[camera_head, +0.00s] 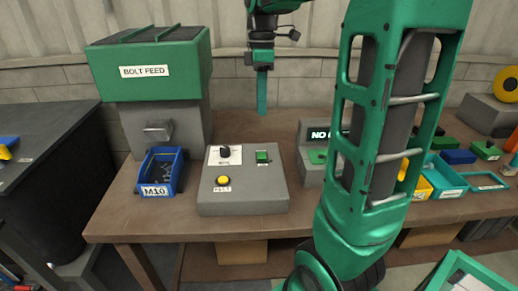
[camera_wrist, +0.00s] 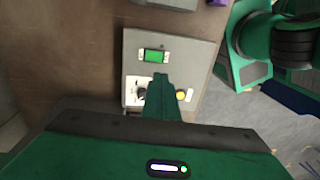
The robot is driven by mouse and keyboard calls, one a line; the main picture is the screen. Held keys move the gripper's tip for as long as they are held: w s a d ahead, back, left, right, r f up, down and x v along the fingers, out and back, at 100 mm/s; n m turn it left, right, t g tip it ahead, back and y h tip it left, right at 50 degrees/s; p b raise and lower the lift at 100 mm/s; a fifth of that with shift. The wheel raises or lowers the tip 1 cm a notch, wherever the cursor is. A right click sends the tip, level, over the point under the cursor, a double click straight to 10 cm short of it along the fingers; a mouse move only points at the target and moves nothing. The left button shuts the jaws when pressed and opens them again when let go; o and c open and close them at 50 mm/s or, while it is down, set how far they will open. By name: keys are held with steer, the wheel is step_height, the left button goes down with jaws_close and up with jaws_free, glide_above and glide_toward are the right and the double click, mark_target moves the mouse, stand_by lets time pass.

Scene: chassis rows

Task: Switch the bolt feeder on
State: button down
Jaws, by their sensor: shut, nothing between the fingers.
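The bolt feeder (camera_head: 150,65), a green hopper labelled BOLT FEED on a grey body, stands at the left of the bench. The grey control box (camera_head: 242,200) sits right of it, with a black knob (camera_head: 224,152), a green switch (camera_head: 262,157) and a yellow button (camera_head: 223,180). My gripper (camera_head: 262,112) is shut and empty, pointing down above the box area, apart from it. In the wrist view the fingertips (camera_wrist: 160,76) appear over the box (camera_wrist: 180,55), just below the green switch (camera_wrist: 154,56) in the picture. The fingers partly cover the knob (camera_wrist: 140,94); the yellow button (camera_wrist: 181,96) is beside them.
A blue M10 bin (camera_head: 161,172) with bolts stands left of the box. A grey display unit (camera_head: 311,172), partly hidden behind my arm, stands to the right. Coloured trays (camera_head: 440,178) lie farther right. The bench front (camera_head: 130,213) is bare at the left.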

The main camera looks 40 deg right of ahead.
mark_target(261, 156)
steer(key=f, duration=0.4)
steer(key=s+f, duration=0.1)
steer(key=f, duration=0.4)
steer(key=a+f, duration=0.1)
steer(key=f, duration=0.4)
steer(key=shift+s, duration=0.25)
steer(key=shift+f, duration=0.1)
steer(key=shift+w+d+r, duration=0.25)
steer(key=shift+w+d, duration=0.2)
steer(key=shift+w, duration=0.15)
step_height(261, 156, up, 14)
steer(key=s+a, duration=0.1)
stand_by(0.6)
steer(key=shift+s+f, duration=0.1)
stand_by(0.3)
